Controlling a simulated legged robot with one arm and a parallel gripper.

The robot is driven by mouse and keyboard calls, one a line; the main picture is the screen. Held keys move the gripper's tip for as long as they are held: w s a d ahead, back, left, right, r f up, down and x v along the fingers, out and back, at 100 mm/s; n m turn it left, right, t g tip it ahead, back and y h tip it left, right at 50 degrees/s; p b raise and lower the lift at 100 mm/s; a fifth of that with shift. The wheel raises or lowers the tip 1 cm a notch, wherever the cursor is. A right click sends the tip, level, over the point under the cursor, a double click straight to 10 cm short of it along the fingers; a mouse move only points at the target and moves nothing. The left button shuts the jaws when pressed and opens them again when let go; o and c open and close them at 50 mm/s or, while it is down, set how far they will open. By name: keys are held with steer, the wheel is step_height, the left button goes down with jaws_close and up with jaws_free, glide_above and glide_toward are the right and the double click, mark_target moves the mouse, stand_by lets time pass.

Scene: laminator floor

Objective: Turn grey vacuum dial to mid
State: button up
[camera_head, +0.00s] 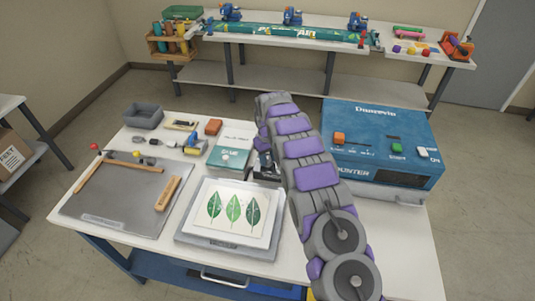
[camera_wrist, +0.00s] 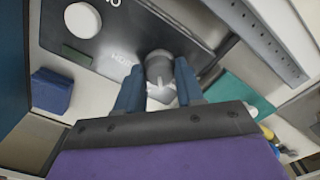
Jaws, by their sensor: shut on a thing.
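The grey vacuum dial (camera_wrist: 158,64) shows in the wrist view on a dark panel (camera_wrist: 115,30), with a pale pointer mark facing toward my palm. My gripper (camera_wrist: 160,72) has its two blue fingers on either side of the dial and is shut on it. Lettering beside the dial is partly covered and too blurred to read surely. In the head view my grey and purple arm reaches over the table and hides the dial and my fingers.
The wrist view shows a white round knob (camera_wrist: 82,18) and a blue block (camera_wrist: 50,90) left of the dial. In the head view, the blue laminator (camera_head: 385,135) stands right of my arm, and a leaf print (camera_head: 232,210) lies left of it.

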steer(key=m+p, duration=0.1)
steer(key=m, duration=0.2)
steer(key=shift+r+m+p, duration=0.1)
steer(key=shift+m+p, duration=0.2)
steer(key=shift+p, duration=0.05)
steer(key=shift+m+p, duration=0.6)
steer(key=shift+m, duration=1.1)
steer(key=o, duration=1)
steer(key=shift+a, duration=0.1)
step_height(320, 180, up, 17)
steer(key=shift+r+p, duration=0.1)
steer(key=shift+p, duration=0.65)
